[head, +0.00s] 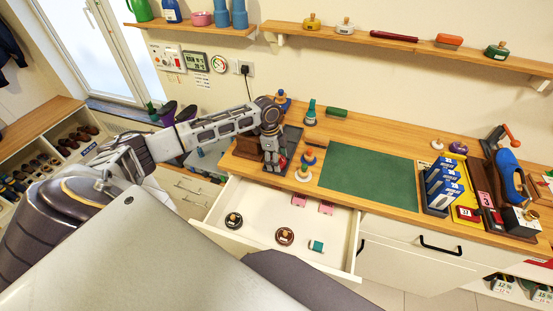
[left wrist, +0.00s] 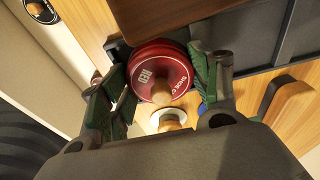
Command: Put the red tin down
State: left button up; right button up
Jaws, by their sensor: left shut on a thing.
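The red tin (left wrist: 150,62) has a round lid with white lettering and a wooden knob. In the left wrist view it sits between the green-padded fingers of my left gripper (left wrist: 160,92), which is shut on it. In the head view my left gripper (head: 276,164) is at the front edge of the wooden worktop (head: 370,133), near a dark tray (head: 291,137), and only a small red part of the tin (head: 283,161) shows. I cannot tell whether the tin touches the worktop. My right gripper is not in view.
An open white drawer (head: 262,216) below holds two dark round tins (head: 285,236), a small green item (head: 316,246) and pink items (head: 326,208). Knobbed things (head: 304,174) stand close right of the gripper. A green mat (head: 368,180) lies bare.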

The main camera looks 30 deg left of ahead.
pick_arm(q)
jog(key=shift+s+d+f, duration=0.1)
jog(key=shift+s+f, duration=0.25)
jog(key=shift+f, duration=0.25)
jog(key=o, duration=1)
jog(key=shift+o, duration=1.1)
jog(key=shift+f, duration=0.15)
jog(key=shift+o, duration=0.7)
jog(key=shift+w, duration=0.2)
jog(key=shift+w+r, duration=0.1)
jog(key=shift+r, duration=0.15)
jog(key=shift+a+r, duration=0.2)
jog(key=shift+r, duration=0.65)
notch_tip(320, 180, up, 11)
jog(key=a, duration=0.1)
jog(key=shift+s+a+r+b, duration=0.2)
jog(key=shift+a+b, duration=0.05)
jog(key=shift+b, duration=0.15)
